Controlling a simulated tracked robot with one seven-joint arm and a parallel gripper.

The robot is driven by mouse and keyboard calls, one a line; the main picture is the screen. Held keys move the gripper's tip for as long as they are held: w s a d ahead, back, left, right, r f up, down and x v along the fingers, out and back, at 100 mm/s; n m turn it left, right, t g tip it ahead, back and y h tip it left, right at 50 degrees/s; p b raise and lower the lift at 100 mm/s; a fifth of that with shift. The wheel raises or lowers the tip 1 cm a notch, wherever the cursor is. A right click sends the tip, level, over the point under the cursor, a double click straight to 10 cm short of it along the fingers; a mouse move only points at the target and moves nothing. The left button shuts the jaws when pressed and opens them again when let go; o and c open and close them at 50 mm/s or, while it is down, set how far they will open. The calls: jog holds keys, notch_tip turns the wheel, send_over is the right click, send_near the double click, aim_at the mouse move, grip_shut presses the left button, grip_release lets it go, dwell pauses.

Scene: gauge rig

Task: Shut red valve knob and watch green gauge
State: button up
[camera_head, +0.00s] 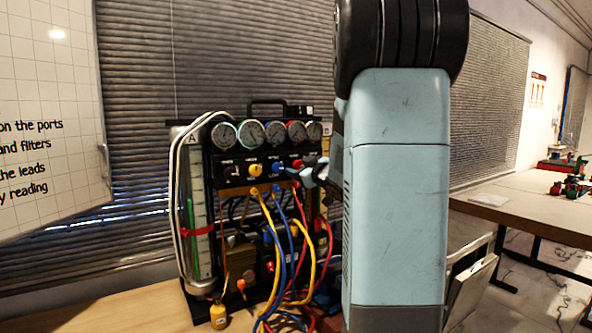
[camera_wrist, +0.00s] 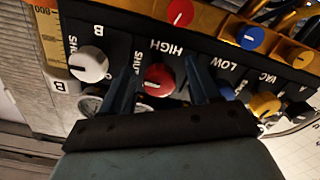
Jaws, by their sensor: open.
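The red valve knob (camera_wrist: 158,80) shows in the wrist view on the black panel, beside the words SHUT and HIGH. My gripper (camera_wrist: 161,72) is open, with one finger on each side of the knob; I cannot tell whether they touch it. Round gauges stand in a row above, including one at the left (camera_head: 224,135) and one in the middle (camera_head: 274,132). Their rim colours and needles are too small to read surely.
A yellow knob (camera_head: 255,170) and a blue knob (camera_head: 276,168) sit left of the red one. A white knob (camera_wrist: 88,64) is close to my left finger in the wrist view. Yellow, blue and red hoses (camera_head: 265,215) hang below the panel. My arm blocks the right side.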

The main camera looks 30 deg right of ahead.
jog(key=s, duration=1.3)
jog(key=shift+s+d, duration=0.2)
jog(key=shift+d, duration=0.05)
jog(key=shift+a, duration=0.1)
jog(key=s+a+f+m+g, duration=0.2)
jog(key=s+a+f+g, duration=0.2)
jog(key=s+a, duration=0.6)
jog(key=s+a+f+m+g, duration=0.3)
jog(key=s+a+g, duration=0.5)
jog(key=s+a, duration=0.3)
jog(key=shift+a+f+m+h, duration=0.3)
jog(key=shift+a+f, duration=0.15)
jog(key=shift+a, duration=0.65)
